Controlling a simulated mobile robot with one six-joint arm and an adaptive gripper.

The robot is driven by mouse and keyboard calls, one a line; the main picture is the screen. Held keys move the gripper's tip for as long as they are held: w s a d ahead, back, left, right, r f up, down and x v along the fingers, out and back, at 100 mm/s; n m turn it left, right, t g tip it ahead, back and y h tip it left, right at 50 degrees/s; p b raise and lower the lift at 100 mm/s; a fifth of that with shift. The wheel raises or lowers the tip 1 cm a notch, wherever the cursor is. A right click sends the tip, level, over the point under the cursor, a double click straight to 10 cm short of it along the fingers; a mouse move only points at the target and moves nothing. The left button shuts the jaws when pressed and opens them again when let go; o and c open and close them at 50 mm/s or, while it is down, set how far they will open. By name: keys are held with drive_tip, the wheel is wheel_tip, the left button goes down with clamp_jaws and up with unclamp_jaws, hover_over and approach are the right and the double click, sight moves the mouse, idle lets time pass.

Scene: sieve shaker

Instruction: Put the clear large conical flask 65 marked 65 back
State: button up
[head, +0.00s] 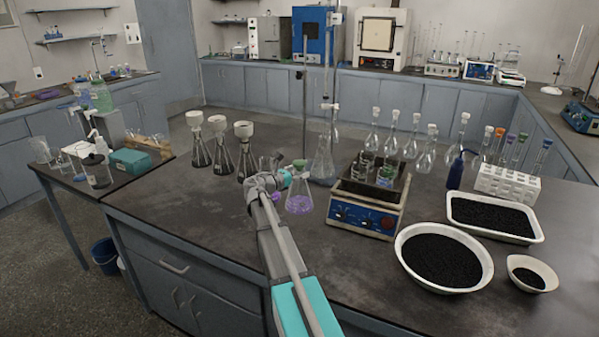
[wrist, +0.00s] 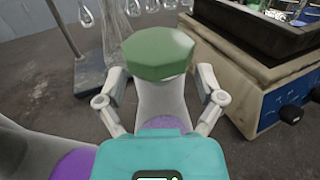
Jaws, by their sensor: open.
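A conical flask with purple contents and a green stopper (head: 299,202) stands on the bench just right of my gripper (head: 287,178). In the wrist view the green stopper (wrist: 158,53) is between the two fingers of my gripper (wrist: 158,95). The fingers are open, one on each side of the flask neck; contact cannot be told. A second vessel with purple contents (wrist: 35,150) shows at the lower left. A large clear conical flask (head: 322,165) stands under the burette stand; it shows again in the wrist view (wrist: 115,38). I cannot read a 65 on any flask.
A sand-coloured heating bath (head: 367,222) with blue front stands close to the right. Several filter flasks (head: 222,158) stand to the left. A stand rod (head: 305,95) rises behind the flask. A white bowl of black granules (head: 443,288) lies front right. The bench's left front is clear.

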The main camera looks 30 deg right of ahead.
drive_tip(key=shift+a+r, duration=0.1)
drive_tip(key=shift+r, duration=0.05)
drive_tip(key=s+a, duration=0.1)
drive_tip(key=a, duration=1)
drive_tip(key=shift+s+a, duration=0.3)
drive_tip(key=shift+a, duration=0.05)
drive_tip(key=shift+r, duration=0.1)
idle(0.4)
wheel_tip(320, 180, up, 9)
drive_tip(key=p, duration=0.9)
drive_tip(key=shift+s+r+p, duration=0.1)
drive_tip(key=shift+r+p, duration=0.2)
drive_tip(key=shift+p, duration=0.2)
